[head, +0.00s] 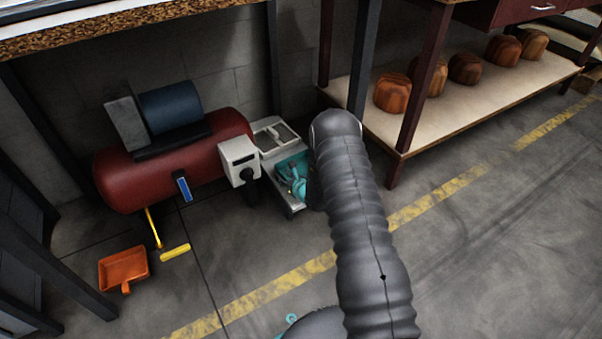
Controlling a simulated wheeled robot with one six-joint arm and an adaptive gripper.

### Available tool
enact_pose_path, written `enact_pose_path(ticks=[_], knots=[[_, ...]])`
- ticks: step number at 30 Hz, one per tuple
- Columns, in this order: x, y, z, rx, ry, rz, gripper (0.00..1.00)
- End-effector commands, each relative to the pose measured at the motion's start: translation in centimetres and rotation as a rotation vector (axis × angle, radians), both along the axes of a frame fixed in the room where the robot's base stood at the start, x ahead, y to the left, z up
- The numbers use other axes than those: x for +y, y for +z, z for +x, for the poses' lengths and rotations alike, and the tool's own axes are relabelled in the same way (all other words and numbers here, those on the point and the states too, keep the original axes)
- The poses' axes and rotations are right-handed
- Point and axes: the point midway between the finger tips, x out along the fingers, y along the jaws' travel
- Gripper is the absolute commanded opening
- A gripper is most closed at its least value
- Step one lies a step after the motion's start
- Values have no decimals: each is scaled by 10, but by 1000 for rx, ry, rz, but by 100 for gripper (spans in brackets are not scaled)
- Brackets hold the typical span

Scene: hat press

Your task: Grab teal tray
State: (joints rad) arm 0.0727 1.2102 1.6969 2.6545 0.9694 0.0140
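The teal tray (283,172) sits in the front part of a low grey holder (292,208) on the floor, at the centre of the head view. A lighter teal rounded shape overlaps the tray; I cannot tell whether it is a separate thing. My ribbed grey arm rises from the bottom of the picture, and its upper bend is just right of the tray, covering the holder's right side.
A red compressor tank (118,180) and a grey box with a dark round front (239,152) stand left of the tray. An orange dustpan (123,268) lies front left. A shelf (440,122) with several wooden hat blocks is at right. Floor in front is mostly clear.

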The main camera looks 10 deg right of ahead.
Motion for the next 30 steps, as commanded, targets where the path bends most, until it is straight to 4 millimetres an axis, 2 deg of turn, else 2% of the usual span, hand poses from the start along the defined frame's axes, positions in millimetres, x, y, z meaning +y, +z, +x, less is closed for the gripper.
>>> enact_pose_path(ticks=[9,13,25,30], knots=[[2,-2,5,0,-1,0,33],[2,-2,5,0,-1,0,1],[2,-1,5,-1,-1,0,0],[2,16,5,-3,0,0,0]])
